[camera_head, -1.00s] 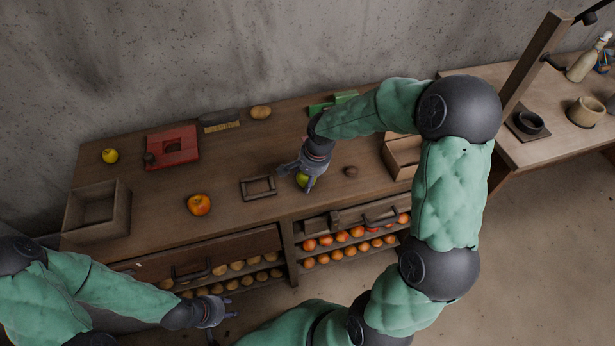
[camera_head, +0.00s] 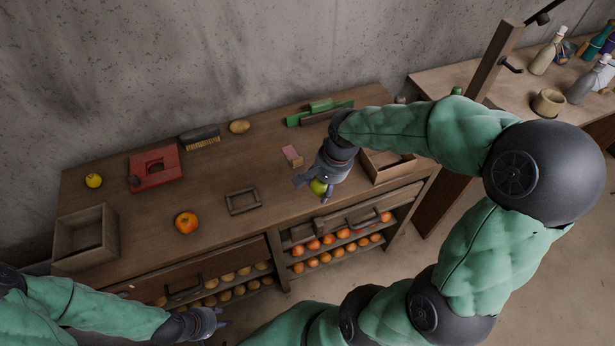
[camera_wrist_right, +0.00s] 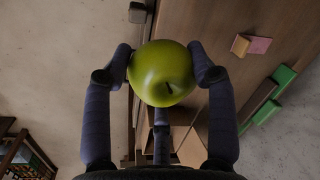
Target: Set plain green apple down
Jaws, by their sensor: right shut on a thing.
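The plain green apple (camera_head: 318,187) is in my right gripper (camera_head: 318,184), near the front edge of the wooden bench (camera_head: 240,174) in the head view. In the right wrist view the apple (camera_wrist_right: 161,73) sits between the fingers of the right gripper (camera_wrist_right: 163,68), which are shut on it. Whether the apple touches the bench top is hard to tell. My left gripper (camera_head: 211,322) is low in front of the bench, apart from everything on it; its jaw opening is too small to judge.
An open wooden box (camera_head: 388,164) is just right of my right gripper. Green pieces (camera_head: 320,108) lie at the back.

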